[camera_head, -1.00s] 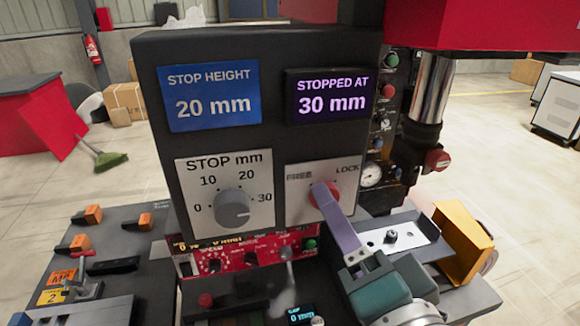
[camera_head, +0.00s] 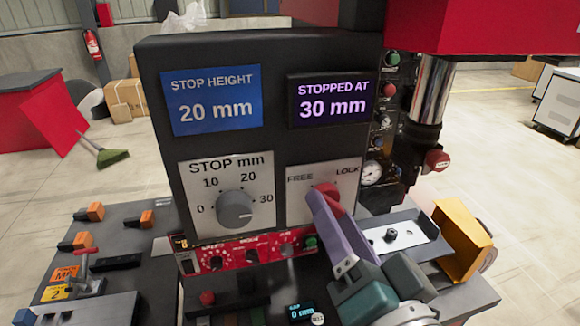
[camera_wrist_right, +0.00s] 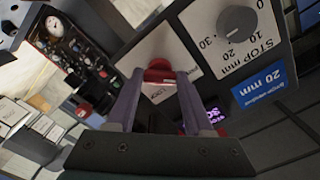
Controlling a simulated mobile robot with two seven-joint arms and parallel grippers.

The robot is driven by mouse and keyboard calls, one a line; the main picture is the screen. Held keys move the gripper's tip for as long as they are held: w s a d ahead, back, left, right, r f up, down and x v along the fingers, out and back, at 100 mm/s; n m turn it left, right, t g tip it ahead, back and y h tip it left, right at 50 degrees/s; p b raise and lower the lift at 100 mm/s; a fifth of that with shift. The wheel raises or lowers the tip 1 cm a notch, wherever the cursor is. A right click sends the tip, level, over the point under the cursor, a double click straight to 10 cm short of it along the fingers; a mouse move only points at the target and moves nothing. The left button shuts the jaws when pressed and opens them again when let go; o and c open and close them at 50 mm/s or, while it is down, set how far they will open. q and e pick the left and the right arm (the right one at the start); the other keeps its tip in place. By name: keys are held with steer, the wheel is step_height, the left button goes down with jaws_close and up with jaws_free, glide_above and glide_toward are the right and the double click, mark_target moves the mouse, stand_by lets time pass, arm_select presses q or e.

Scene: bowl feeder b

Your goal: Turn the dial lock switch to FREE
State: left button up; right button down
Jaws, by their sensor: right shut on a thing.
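The red dial lock switch (camera_head: 333,201) is on a white plate on the front of the dark control box, below the labels FREE at left and LOCK at right. The fingers partly cover it, so I cannot tell for sure which label it points to. My right gripper (camera_head: 322,198) reaches up from the lower right, its two purple fingers shut on the switch. In the right wrist view the red switch (camera_wrist_right: 158,73) shows between and just beyond the fingertips (camera_wrist_right: 158,82). My left gripper is not in view.
The grey STOP mm dial (camera_head: 234,210) is left of the switch, set near 30. Above are a blue display (camera_head: 211,101) reading 20 mm and a purple display (camera_head: 333,100) reading 30 mm. A yellow bracket (camera_head: 463,240) and a metal column (camera_head: 433,90) stand to the right.

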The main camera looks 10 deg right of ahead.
steer(key=shift+c, duration=1.4)
jaws_free()
steer(key=s+b, duration=0.3)
steer(key=s, duration=0.7)
steer(key=shift+d, duration=0.15)
steer(key=shift+w, duration=0.1)
